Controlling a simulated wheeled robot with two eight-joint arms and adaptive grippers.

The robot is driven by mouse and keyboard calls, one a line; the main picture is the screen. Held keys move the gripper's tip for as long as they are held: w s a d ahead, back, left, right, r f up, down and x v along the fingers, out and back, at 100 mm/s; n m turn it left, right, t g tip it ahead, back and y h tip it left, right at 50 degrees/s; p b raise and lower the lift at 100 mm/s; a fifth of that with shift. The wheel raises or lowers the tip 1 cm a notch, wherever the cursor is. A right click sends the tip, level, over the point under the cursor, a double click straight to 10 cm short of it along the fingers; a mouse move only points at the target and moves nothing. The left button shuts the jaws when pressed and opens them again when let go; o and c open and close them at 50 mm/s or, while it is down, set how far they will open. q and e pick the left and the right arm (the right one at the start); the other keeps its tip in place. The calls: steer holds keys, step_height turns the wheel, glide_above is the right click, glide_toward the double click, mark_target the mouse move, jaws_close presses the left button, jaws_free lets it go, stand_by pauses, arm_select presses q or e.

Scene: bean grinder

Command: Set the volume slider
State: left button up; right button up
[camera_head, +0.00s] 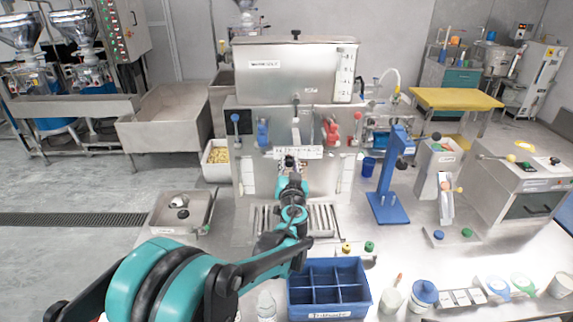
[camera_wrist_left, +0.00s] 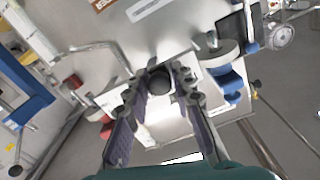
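My left gripper (camera_head: 291,163) is in front of the middle of the steel grinder (camera_head: 296,80). In the left wrist view its two fingers (camera_wrist_left: 162,92) are apart, with a dark round knob (camera_wrist_left: 159,82) showing between them. I cannot tell whether they touch it. A white label strip (camera_head: 312,152) with small dark marks lies just behind the gripper in the head view; it may belong to the slider. A white level scale (camera_head: 345,75) is on the grinder's upper right. The gripper partly hides the slider area. My right gripper is not in view.
A blue lever (camera_head: 262,132) and a red lever (camera_head: 332,130) flank the gripper. A blue divided box (camera_head: 328,313) stands on the table below my arm. A blue stand (camera_head: 388,180) is to the right.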

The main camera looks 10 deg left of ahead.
arm_select(q)
steer(key=shift+o, duration=1.2)
steer(key=shift+d, duration=0.1)
steer(key=v, duration=1.2)
